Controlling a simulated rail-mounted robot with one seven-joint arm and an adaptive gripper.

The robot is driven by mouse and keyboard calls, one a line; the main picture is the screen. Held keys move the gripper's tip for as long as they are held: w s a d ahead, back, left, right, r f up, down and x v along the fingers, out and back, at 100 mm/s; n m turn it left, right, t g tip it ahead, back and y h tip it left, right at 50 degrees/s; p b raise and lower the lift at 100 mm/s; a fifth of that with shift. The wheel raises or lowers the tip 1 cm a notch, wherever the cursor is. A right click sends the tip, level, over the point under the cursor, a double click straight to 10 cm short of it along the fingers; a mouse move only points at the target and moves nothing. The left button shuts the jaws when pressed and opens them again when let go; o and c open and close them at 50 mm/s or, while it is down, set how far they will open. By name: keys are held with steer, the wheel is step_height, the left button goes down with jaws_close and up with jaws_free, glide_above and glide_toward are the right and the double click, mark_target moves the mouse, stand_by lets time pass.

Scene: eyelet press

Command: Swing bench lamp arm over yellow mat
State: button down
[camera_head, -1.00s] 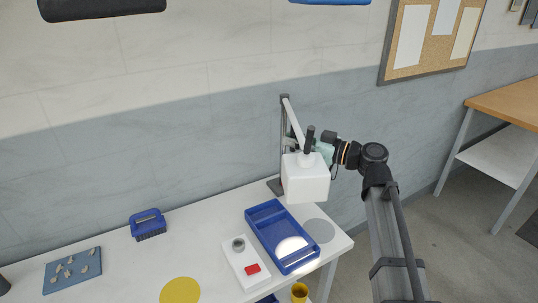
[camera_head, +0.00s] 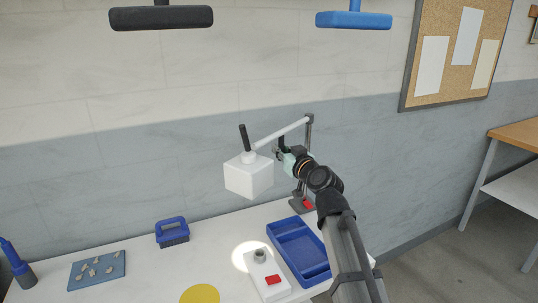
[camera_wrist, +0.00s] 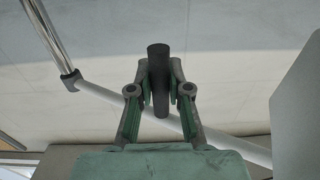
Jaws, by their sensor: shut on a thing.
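The bench lamp has a post (camera_head: 308,150) at the back right of the bench, a pale arm (camera_head: 280,134) and a white box-shaped head (camera_head: 248,178) with a dark knob on top. My gripper (camera_head: 281,154) is beside the lamp arm. In the wrist view my gripper (camera_wrist: 159,88) is shut on a dark upright handle (camera_wrist: 158,62), with the lamp arm (camera_wrist: 105,96) behind it and the lamp head (camera_wrist: 300,110) at the right edge. The yellow mat (camera_head: 200,294) lies at the bottom of the head view. The lamp's light falls around the grey-and-white press, right of the mat.
The white press (camera_head: 270,286) with a red button stands right of the mat. A blue tray (camera_head: 324,278) is right of it. The bench between brush and mat is clear.

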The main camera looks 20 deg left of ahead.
steer(key=shift+w+a, duration=0.1)
steer(key=shift+a, duration=0.1)
stand_by(0.3)
steer(key=c, duration=1.1)
jaws_free()
steer(key=v, duration=1.2)
